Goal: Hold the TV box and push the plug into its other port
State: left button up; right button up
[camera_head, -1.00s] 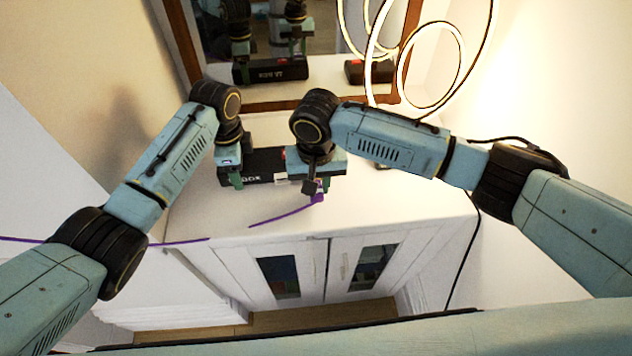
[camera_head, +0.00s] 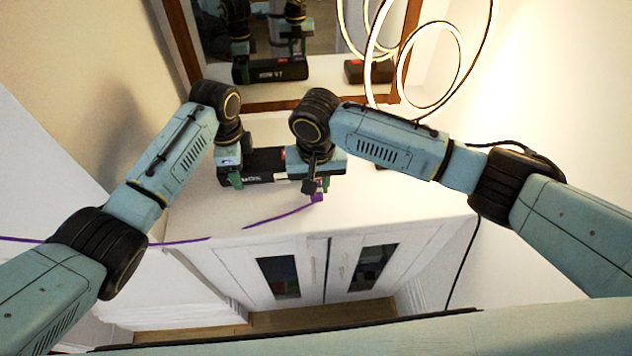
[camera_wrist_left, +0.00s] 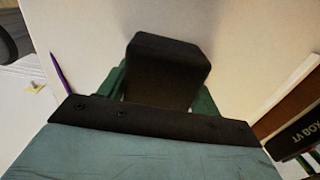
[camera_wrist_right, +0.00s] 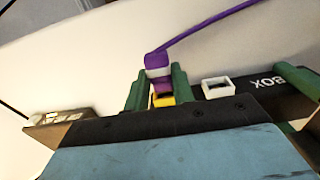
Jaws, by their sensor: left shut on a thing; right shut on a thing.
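The black TV box (camera_head: 262,163) is on the white cabinet top, partly hidden by my grippers. My left gripper (camera_head: 231,180) is shut on its left end; in the left wrist view the black box end (camera_wrist_left: 165,70) fills the space between the green fingers. My right gripper (camera_head: 320,186) is shut on the purple plug (camera_head: 318,197) at the box's right part. In the right wrist view the plug (camera_wrist_right: 158,68) has a white band and stands between the fingers, with a yellow part (camera_wrist_right: 163,99) just below it. I cannot tell whether they are joined. A white square port (camera_wrist_right: 217,87) beside it is empty.
The purple cable (camera_head: 280,215) trails over the cabinet top (camera_head: 400,205). A brown box (camera_wrist_right: 60,122) with light sockets lies left in the right wrist view. A wood-framed mirror (camera_head: 290,103) stands behind, and a glowing ring lamp (camera_head: 432,65) at back right.

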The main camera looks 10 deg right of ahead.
jog(key=shift+w, duration=0.9)
jog(key=o, duration=1)
jog(key=shift+o, duration=0.2)
jog(key=shift+r, duration=3.55)
pick_arm(q)
jog(key=o, duration=1.4)
notch_tip(320, 180, up, 12)
jog(key=shift+r, duration=0.1)
